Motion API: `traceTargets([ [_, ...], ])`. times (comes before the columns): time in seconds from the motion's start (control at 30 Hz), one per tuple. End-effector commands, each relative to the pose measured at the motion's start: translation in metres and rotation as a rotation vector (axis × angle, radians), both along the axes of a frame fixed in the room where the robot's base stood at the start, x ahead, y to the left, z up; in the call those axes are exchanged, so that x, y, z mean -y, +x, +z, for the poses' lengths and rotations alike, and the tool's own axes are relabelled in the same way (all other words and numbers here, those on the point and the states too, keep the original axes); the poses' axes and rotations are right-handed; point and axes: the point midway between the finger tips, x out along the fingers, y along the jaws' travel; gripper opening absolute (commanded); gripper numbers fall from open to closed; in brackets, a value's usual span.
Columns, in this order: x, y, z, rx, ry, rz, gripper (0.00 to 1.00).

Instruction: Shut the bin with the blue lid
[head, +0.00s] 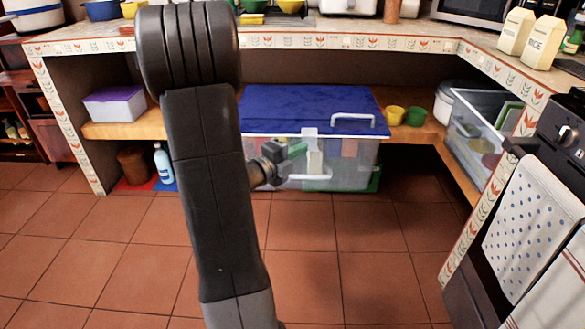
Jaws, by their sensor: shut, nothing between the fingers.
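The bin (345,165) is a clear box with a blue lid (300,105), standing on the low shelf under the counter. The lid lies over the top of the bin with its front edge along the front wall. A pale handle is on the lid's right part and another on the bin's front. I cannot tell whether a small gap is left under the lid. Coloured contents show through the front wall. My gripper (290,152) is shut and empty, in front of the bin's upper left, below the lid's front edge. I cannot tell whether it touches the bin.
A purple-lidded box (114,104) is at the left of the shelf. Yellow and green cups (395,115) stand right of the bin. An open clear bin (480,125) and an oven (530,225) are at the right. The tiled floor (350,270) in front is clear.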

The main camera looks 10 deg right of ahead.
Motion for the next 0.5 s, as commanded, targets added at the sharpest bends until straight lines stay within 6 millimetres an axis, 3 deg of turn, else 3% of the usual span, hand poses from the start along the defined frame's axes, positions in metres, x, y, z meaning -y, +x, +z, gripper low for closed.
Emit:
traceTargets([
  [0.2,0.006,0.029,-0.001,0.001,0.0,0.001,0.0],
  [0.5,0.008,0.035,0.0,0.0,0.001,0.002,0.0],
])
